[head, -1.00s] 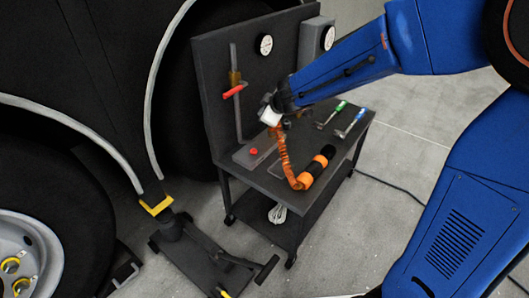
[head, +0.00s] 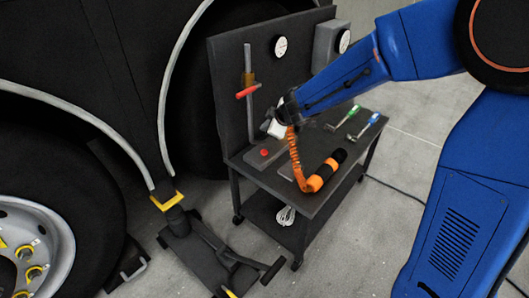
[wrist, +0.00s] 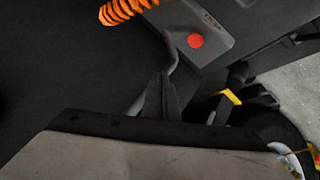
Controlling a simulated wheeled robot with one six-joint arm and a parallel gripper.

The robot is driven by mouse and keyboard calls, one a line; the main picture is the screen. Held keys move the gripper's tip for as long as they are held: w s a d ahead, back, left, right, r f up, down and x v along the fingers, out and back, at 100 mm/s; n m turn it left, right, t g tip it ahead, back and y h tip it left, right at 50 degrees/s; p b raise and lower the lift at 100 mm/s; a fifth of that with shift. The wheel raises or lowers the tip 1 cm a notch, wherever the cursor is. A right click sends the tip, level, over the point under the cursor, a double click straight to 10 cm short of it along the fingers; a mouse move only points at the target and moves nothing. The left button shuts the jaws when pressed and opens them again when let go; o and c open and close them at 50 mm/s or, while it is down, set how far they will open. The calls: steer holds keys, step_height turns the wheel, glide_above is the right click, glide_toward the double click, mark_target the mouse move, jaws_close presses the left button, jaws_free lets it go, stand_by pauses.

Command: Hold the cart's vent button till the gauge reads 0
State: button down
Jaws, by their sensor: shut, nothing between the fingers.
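The red vent button (head: 264,152) sits on a grey plate on the cart top (head: 318,198). It also shows in the wrist view (wrist: 195,41), uncovered, beyond my fingers. My gripper (wrist: 158,85) is shut and empty, apart from the button. In the head view its white and dark end hangs over the cart, above and right of the button. A round white gauge (head: 280,46) is on the cart's back panel (head: 232,75). A second gauge (head: 344,41) is on a grey box to its right. Both needles are too small to read.
A red-handled valve (head: 247,92) stands on a pipe left of my gripper. An orange coiled hose (head: 295,155) and an orange-black cylinder (head: 326,171) are close by. Green (head: 347,117) and blue (head: 370,124) handled tools lie right. A jack (head: 195,245) stands on the floor.

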mark_target(266, 153)
steer(key=shift+f, duration=4.25)
steer(key=shift+f, duration=0.95)
stand_by(2.8)
